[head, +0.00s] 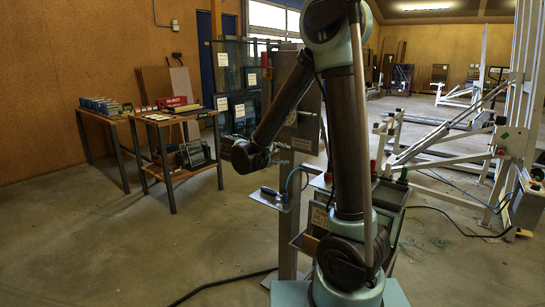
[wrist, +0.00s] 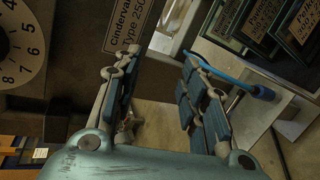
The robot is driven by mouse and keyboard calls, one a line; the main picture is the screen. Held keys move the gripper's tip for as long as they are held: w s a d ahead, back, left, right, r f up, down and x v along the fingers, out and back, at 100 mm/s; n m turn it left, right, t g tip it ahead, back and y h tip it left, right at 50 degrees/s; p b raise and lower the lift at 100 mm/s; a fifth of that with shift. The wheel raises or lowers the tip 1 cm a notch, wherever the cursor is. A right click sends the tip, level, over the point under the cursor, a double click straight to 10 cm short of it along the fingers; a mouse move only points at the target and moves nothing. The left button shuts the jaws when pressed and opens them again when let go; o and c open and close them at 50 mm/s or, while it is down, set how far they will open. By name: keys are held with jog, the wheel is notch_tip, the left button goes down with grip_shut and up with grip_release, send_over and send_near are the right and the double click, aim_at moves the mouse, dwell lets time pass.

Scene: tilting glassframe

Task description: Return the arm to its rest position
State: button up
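My arm rises from its base in the middle of the head view, bends at the top and reaches down to the left. My gripper (head: 281,154) is at its end, beside a grey upright post and above a small metal shelf (head: 272,202). In the wrist view the two padded fingers of my gripper (wrist: 158,72) stand well apart, with nothing seen held between them. A blue-handled tool (head: 270,191) lies on the shelf; a blue handle and shaft (wrist: 250,88) also show right of the fingers in the wrist view.
A numbered dial (wrist: 18,45) and a labelled plate (wrist: 130,22) are close by in the wrist view. Two workbenches (head: 171,177) stand left, labelled glass panes (head: 236,75) behind. A white tilting frame (head: 440,150) stands right. Floor at front left is clear except for a black cable (head: 225,283).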

jog(key=s+d+f+m+g+y, duration=0.35)
jog(key=s+d+m+g, duration=0.2)
jog(key=s+d, duration=1)
jog(key=s+f+m+g+y, duration=0.1)
jog(key=s+f+m+y, duration=0.1)
jog(key=s, duration=0.6)
jog(key=s+f+m+g+y, duration=0.1)
jog(key=s+f+m+y, duration=0.2)
jog(key=s+f+y, duration=0.2)
jog(key=s, duration=0.2)
jog(key=shift+s+d+f, duration=0.25)
jog(key=shift+s, duration=0.15)
jog(key=shift+m, duration=0.25)
jog(key=shift+w+f, duration=0.2)
jog(key=shift+w, duration=0.25)
jog(key=shift+c, duration=0.7)
